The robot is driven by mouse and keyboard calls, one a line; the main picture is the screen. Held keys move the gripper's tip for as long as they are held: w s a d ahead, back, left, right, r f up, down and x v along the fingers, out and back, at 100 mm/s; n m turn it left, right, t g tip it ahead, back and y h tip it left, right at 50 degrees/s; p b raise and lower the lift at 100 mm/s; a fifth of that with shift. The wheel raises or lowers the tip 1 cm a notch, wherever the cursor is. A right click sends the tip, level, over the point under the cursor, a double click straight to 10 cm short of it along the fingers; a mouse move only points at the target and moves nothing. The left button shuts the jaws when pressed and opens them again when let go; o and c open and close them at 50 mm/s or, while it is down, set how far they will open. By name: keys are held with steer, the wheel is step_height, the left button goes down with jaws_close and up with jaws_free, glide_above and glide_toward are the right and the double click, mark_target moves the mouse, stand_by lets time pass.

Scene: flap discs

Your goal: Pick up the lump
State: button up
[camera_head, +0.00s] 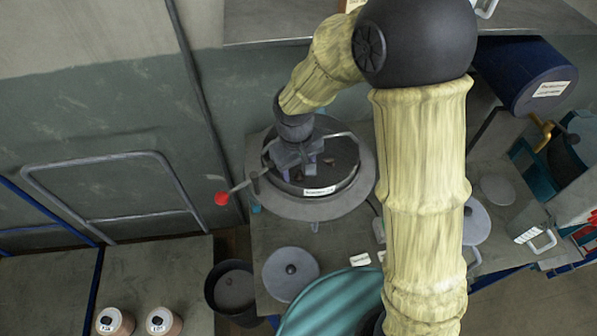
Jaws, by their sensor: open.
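My gripper (302,166) is at the end of my arm, over a dark round pan (345,178) with a wide grey rim and a white label on its front. The gripper is open, with its fingers pointing down into the pan. Small brownish lumps, one of them a lump (328,161) just right of the fingers, show in the pan close to the gripper. They are too small to make out well, and the gripper hides part of the pan floor. I cannot tell whether the fingers touch any lump.
A lever with a red knob (221,198) sticks out left of the pan. A grey lid (290,272) lies on the bench in front, beside a dark bucket (232,287). A teal round thing (335,305) stands at the front. A dark blue drum (525,75) is at the upper right.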

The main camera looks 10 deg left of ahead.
mark_target(298, 174)
steer(key=shift+f, duration=0.35)
steer(key=c, duration=1)
steer(key=shift+r, duration=0.15)
step_height(298, 174, up, 10)
steer(key=shift+d+f+b, duration=0.1)
steer(key=shift+b, duration=0.85)
